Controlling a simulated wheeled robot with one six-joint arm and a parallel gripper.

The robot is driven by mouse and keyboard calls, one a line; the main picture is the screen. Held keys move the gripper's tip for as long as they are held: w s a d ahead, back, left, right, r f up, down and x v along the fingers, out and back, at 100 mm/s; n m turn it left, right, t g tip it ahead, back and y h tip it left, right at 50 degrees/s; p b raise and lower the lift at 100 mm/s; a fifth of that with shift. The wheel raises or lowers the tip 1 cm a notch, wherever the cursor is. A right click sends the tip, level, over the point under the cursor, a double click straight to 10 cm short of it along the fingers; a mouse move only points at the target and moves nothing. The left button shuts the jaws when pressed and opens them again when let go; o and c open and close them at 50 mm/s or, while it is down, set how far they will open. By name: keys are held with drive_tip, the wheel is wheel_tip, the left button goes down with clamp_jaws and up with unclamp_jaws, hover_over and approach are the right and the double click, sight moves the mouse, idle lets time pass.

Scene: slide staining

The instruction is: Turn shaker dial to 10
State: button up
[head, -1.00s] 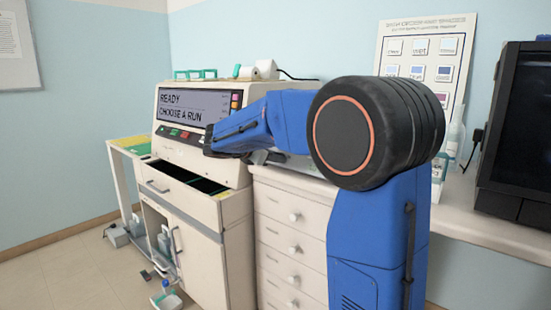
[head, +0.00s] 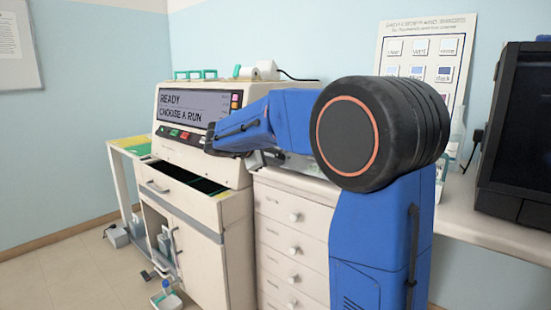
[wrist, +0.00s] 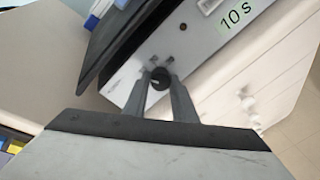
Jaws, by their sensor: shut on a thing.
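The shaker (wrist: 200,30) shows in the wrist view as a pale box with a dark top, tilted across the picture. A green label on its front reads "10 S". Its small black dial (wrist: 159,79) sits on the front face, with a light mark on it. My gripper (wrist: 160,82) is shut on the dial, one finger on each side. Small marks beside the dial are too blurred to read.
A stainer (head: 195,115) with a screen reading "READY CHOOSE A RUN" stands left of my arm, its drawer (head: 180,190) open below. A white drawer cabinet (head: 290,230) is beside it. A dark machine (head: 515,140) stands on the right counter.

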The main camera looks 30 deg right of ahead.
idle(0.5)
drive_tip(key=o, duration=1)
drive_tip(key=shift+o, duration=0.2)
drive_tip(key=v, duration=1.7)
drive_tip(key=shift+a, duration=0.25)
drive_tip(key=shift+s, duration=0.15)
drive_tip(key=s+d+f+m+g+y, duration=0.1)
drive_tip(key=s+d+f+m+y, duration=0.15)
drive_tip(key=s+f, duration=0.5)
drive_tip(key=s+d+f+m+y, duration=0.15)
drive_tip(key=s+f+y, duration=0.3)
drive_tip(key=s, duration=0.65)
drive_tip(key=s+a+f+m+y, duration=0.2)
drive_tip(key=s+a+f+m, duration=0.1)
drive_tip(key=s+f, duration=0.4)
drive_tip(key=s+a+f+m+t+y, duration=0.1)
drive_tip(key=s+a+f+m+y, duration=0.2)
drive_tip(key=s+f, duration=0.4)
drive_tip(key=shift+s+a+f+m+t, duration=0.35)
drive_tip(key=shift+s+a+m, duration=0.35)
drive_tip(key=shift+s, duration=0.45)
